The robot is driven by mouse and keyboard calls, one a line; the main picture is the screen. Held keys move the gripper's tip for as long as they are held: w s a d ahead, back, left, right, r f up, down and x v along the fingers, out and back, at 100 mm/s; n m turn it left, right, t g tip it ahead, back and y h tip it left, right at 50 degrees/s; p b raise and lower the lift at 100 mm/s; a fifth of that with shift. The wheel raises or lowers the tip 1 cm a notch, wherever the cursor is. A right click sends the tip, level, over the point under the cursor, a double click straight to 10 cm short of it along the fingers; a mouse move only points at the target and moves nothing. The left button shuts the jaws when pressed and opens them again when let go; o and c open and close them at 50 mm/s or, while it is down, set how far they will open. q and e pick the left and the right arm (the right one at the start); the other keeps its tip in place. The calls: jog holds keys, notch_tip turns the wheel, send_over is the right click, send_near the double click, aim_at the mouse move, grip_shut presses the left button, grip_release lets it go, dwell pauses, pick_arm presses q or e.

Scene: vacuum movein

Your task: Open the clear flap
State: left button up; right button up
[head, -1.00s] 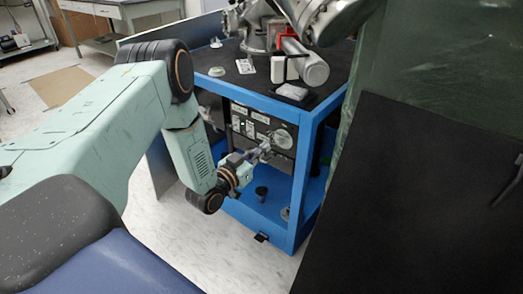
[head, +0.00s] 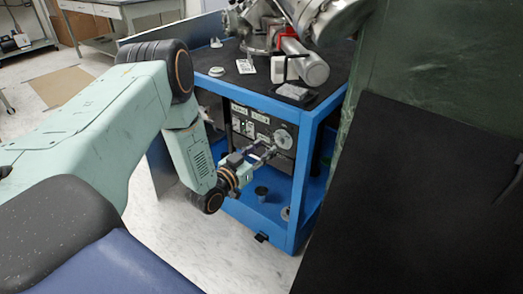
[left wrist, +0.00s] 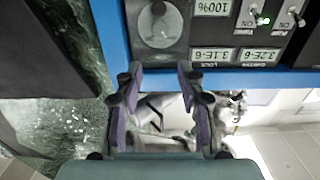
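A pale round disc (head: 283,138) sits at the right end of the dark control panel (head: 246,119). In the left wrist view this disc (left wrist: 160,24) looks see-through, with a small metal piece behind or on it. I cannot tell whether it is the clear flap. My left gripper (head: 268,153) is just in front of the panel, a little below and left of the disc. In the left wrist view its fingers (left wrist: 163,85) are spread with a gap between them, and nothing is held. The disc lies beyond the fingertips. My right gripper is not in view.
The panel is set in a blue-framed cart (head: 299,190) with metal vacuum equipment (head: 304,62) on its black top. Switches (left wrist: 263,18) and number labels sit beside the disc. A black sheet (head: 420,210) is at the right.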

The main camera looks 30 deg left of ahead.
pick_arm(q)
jog(key=s+a, duration=0.1)
jog(key=s, duration=1.1)
